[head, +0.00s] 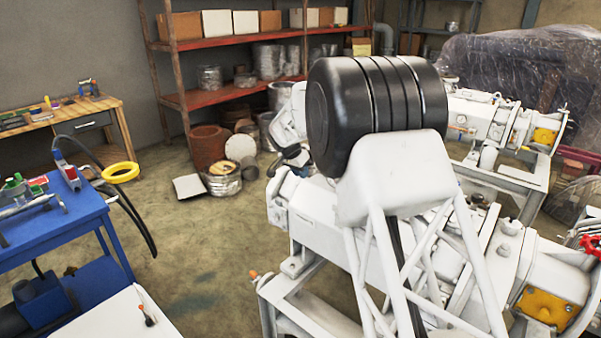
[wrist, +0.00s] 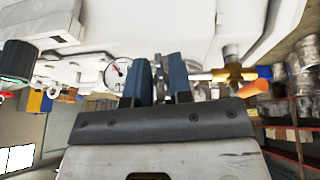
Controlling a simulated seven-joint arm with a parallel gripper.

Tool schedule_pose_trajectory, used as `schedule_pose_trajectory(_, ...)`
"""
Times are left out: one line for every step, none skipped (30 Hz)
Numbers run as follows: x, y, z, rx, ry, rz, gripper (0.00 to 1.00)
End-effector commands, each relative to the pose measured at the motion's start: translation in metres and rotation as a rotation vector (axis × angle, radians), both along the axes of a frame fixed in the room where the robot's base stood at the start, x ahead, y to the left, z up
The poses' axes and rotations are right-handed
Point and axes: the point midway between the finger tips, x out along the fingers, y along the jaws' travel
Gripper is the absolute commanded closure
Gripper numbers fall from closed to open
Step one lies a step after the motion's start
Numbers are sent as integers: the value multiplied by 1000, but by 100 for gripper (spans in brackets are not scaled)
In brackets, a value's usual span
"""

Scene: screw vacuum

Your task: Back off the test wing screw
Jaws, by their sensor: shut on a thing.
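My gripper (wrist: 159,78) shows in the wrist view with two blue fingers reaching up to the underside of the white machine (wrist: 190,25). The fingers are closed on a small part, taken to be the test wing screw; little of it shows in the narrow gap between them. A round pressure gauge (wrist: 117,72) is just left of the fingers. A brass valve (wrist: 232,74) with an orange handle (wrist: 256,89) is to the right. In the head view my arm covers the middle of the white machine (head: 330,215), and the gripper and screw are hidden.
A dark green-capped knob (wrist: 17,62) is at the wrist view's left. In the head view a blue cart (head: 50,232) with tools stands left, and a red handwheel (head: 590,243) is at the right edge. Open floor (head: 205,265) lies between cart and machine.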

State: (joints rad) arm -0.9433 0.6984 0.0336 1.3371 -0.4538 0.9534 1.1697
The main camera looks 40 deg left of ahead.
Motion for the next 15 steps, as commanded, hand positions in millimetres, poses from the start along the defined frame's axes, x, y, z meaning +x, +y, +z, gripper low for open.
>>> schedule_pose_trajectory(0,0,1,1,-1,0,100)
schedule_pose_trajectory(0,0,1,1,-1,0,100)
schedule_pose_trajectory(0,0,1,1,-1,0,100)
schedule_pose_trajectory(0,0,1,1,-1,0,100)
schedule_pose_trajectory(0,0,1,1,-1,0,78)
schedule_pose_trajectory(0,0,1,1,-1,0,72)
schedule_pose_trajectory(0,0,1,1,-1,0,68)
schedule_pose_trajectory(0,0,1,1,-1,0,68)
schedule_pose_trajectory(0,0,1,1,-1,0,68)
schedule_pose_trajectory(0,0,1,1,-1,0,68)
schedule_pose_trajectory(0,0,1,1,-1,0,68)
schedule_pose_trajectory(0,0,0,1,-1,0,68)
schedule_pose_trajectory(0,0,0,1,-1,0,68)
schedule_pose_trajectory(0,0,0,1,-1,0,68)
schedule_pose_trajectory(0,0,1,1,-1,0,68)
